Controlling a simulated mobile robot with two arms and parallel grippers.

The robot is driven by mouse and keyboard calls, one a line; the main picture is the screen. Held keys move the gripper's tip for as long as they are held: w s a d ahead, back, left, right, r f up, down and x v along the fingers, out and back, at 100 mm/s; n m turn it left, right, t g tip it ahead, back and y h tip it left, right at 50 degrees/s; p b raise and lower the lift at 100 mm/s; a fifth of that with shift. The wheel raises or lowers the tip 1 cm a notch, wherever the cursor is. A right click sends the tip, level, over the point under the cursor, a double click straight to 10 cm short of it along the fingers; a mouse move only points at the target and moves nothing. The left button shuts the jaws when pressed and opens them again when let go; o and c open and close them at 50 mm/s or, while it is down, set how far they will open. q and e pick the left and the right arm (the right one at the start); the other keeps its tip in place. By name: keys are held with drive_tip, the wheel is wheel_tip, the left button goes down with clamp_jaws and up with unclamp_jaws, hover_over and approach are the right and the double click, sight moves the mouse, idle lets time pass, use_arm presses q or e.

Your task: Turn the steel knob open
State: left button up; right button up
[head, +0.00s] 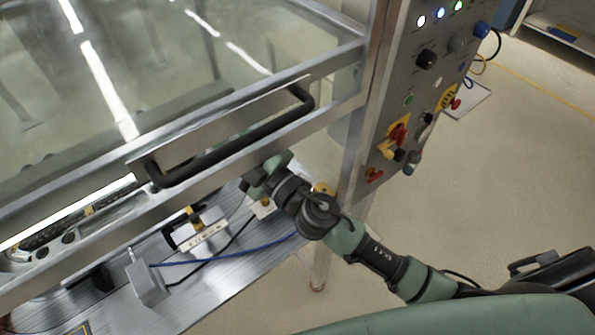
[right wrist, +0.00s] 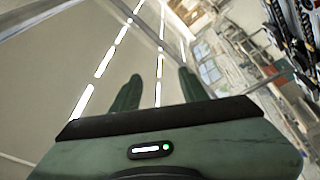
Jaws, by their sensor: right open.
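A control panel (head: 405,100) stands upright at the upper right of the head view. A grey, steel-looking knob (head: 457,43) sits on its upper part, between a black knob (head: 427,59) and a blue knob (head: 482,29). My right gripper (head: 262,172) is below and left of the panel, by the machine's front frame, well apart from the knob. In the right wrist view its two green fingers (right wrist: 158,95) stand apart with nothing between them. No knob is visible in that view. My left gripper is out of view.
A black bar handle (head: 235,145) crosses the glazed door just above my right gripper. A metal shelf (head: 205,285) with small boxes and cables lies below. Red and yellow switches (head: 398,133) fill the lower panel. Open floor (head: 500,180) lies to the right.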

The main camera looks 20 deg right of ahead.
drive_tip(key=s+a+n+g+y, duration=0.3)
drive_tip(key=a+n+g+y, duration=0.2)
drive_tip(key=a+n, duration=0.25)
wheel_tip(320, 180, down, 9)
drive_tip(key=s+a+n+g+h+p, duration=0.1)
drive_tip(key=s+n+g+h+p, duration=0.15)
drive_tip(key=n+g, duration=0.6)
drive_tip(key=w+d+f+n+h+p, duration=0.1)
drive_tip(key=w+d+f+h, duration=0.2)
drive_tip(key=d+h, duration=0.35)
drive_tip(key=w+d+f+h, duration=0.2)
drive_tip(key=d+f+h, duration=0.15)
drive_tip(key=d, duration=0.55)
drive_tip(key=w+d+f+n+h+p, duration=0.1)
drive_tip(key=w+d+f+h, duration=0.25)
drive_tip(key=d, duration=0.45)
drive_tip(key=shift+t, duration=0.25)
drive_tip(key=shift+s+f+p+x, duration=0.1)
drive_tip(key=shift+s+p+x, duration=0.1)
drive_tip(key=shift+x, duration=1)
drive_tip(key=shift+s+f+p+x, duration=0.1)
drive_tip(key=shift+s+p+x, duration=0.1)
drive_tip(key=shift+x, duration=1)
drive_tip(key=shift+s+p+x, duration=0.1)
drive_tip(key=shift+p+x, duration=0.1)
drive_tip(key=shift+x, duration=1)
clamp_jaws()
